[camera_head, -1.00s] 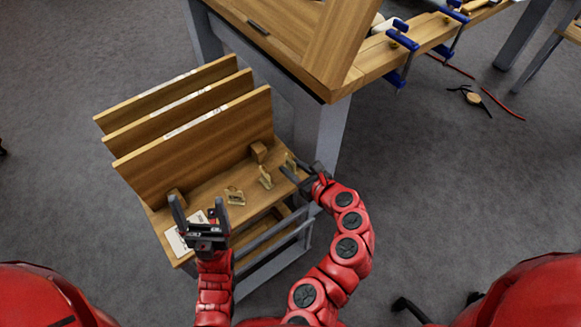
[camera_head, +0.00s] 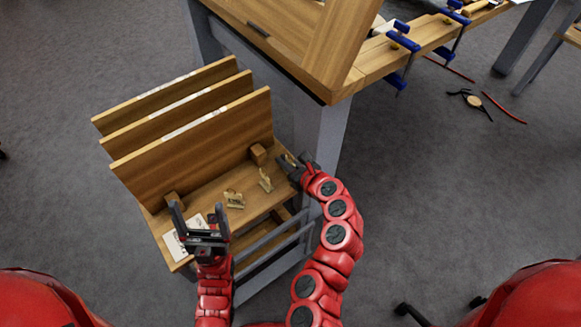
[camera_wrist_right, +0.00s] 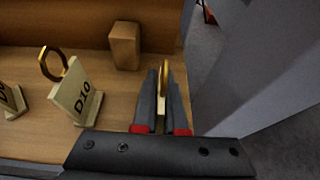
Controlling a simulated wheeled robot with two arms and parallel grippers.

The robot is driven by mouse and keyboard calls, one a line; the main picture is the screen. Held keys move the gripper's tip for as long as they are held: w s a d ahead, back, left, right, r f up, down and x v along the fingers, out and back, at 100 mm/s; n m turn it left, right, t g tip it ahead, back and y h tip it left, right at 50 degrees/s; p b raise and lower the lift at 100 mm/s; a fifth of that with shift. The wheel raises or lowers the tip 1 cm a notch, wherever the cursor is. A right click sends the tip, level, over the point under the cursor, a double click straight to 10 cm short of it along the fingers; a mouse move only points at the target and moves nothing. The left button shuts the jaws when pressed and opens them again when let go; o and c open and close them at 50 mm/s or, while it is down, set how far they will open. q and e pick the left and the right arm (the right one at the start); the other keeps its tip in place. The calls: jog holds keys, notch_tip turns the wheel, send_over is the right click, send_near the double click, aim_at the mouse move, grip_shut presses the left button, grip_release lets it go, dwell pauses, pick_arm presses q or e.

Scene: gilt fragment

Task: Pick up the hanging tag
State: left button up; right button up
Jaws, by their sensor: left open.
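A hanging tag with a gold ring (camera_wrist_right: 164,75) stands edge-on between the fingers of my right gripper (camera_wrist_right: 160,95). The fingers are close together with the tag in the narrow gap, and its label is hidden. In the head view, my right gripper (camera_head: 291,164) is at the right end of the shelf. A third tag (camera_head: 235,200) stands further left. My left gripper (camera_head: 199,222) is open and empty above the shelf's front left.
The wooden rack (camera_head: 200,186) has several tall upright boards behind the tags. A small wooden block (camera_wrist_right: 125,45) stands behind the right gripper. A white paper (camera_head: 180,243) lies near the left gripper. A grey table leg (camera_head: 322,135) rises close to the right.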

jog(key=shift+r, duration=0.1)
grip_shut()
jog(key=shift+r, duration=0.35)
notch_tip(320, 180, up, 9)
jog(key=p, duration=0.3)
jog(key=d+f+m+t+h, duration=0.25)
jog(key=d+m+h, duration=0.5)
jog(key=d, duration=1.05)
jog(key=s+r+p, duration=0.9)
jog(key=p, duration=0.3)
jog(key=shift+a+p, duration=0.15)
jog(key=shift+p, duration=0.25)
jog(key=shift+w+n, duration=0.1)
jog(key=shift+n, duration=0.15)
